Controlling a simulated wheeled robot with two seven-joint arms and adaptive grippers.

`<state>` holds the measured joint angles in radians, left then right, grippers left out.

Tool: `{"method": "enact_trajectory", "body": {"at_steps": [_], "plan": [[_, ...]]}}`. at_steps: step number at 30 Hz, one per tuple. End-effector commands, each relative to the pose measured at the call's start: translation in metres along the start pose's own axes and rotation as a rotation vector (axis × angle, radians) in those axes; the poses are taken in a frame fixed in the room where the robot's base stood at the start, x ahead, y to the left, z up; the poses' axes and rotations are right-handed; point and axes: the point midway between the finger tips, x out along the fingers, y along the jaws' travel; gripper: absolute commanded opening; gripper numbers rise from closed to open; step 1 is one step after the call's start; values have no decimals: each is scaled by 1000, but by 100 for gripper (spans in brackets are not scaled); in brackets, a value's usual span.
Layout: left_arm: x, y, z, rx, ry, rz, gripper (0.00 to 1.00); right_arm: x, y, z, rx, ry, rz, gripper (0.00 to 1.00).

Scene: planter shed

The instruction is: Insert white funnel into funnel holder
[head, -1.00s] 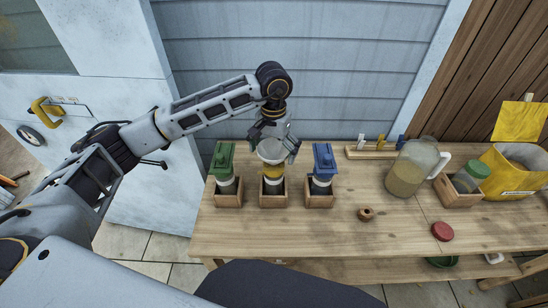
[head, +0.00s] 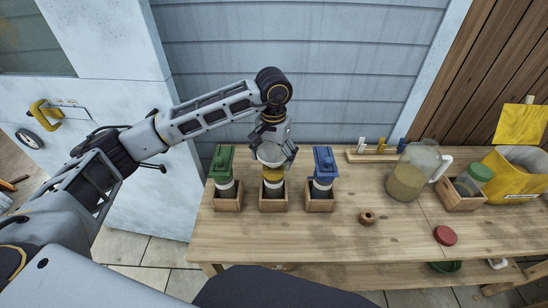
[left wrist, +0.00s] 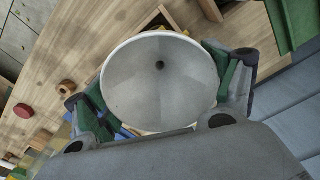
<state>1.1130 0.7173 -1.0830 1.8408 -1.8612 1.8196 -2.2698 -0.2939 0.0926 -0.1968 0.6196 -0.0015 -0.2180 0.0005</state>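My left gripper (head: 275,155) is shut on the white funnel (left wrist: 160,85), one finger on each side of its wide rim. The left wrist view looks down into the cone, with a dark hole at its centre. In the head view the funnel (head: 270,153) is upright, mostly behind the fingers. It is right above the middle holder (head: 273,176), which has a yellow band and a white and dark lower part in a wooden box (head: 273,204). I cannot tell whether the funnel's spout is in it; that part is hidden. My right gripper is not in view.
A green-topped unit (head: 222,160) and a blue-topped unit (head: 324,162) stand close on either side. To the right are a jug (head: 408,175), a wooden ring (head: 367,217), a red lid (head: 445,235) and a yellow bag (head: 515,178). The table front is clear.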

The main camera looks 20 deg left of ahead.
Motion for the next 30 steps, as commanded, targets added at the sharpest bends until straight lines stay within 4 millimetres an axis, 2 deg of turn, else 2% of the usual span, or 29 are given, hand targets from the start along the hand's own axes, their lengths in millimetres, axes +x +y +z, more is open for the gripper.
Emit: {"method": "enact_trajectory", "body": {"at_steps": [2, 8, 30], "plan": [[0, 0, 0, 0, -1, 0, 59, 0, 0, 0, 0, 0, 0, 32], [-3, 0, 0, 0, 0, 0, 59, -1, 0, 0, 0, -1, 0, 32], [-39, 0, 0, 0, 1, 0, 59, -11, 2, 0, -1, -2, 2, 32]]}}
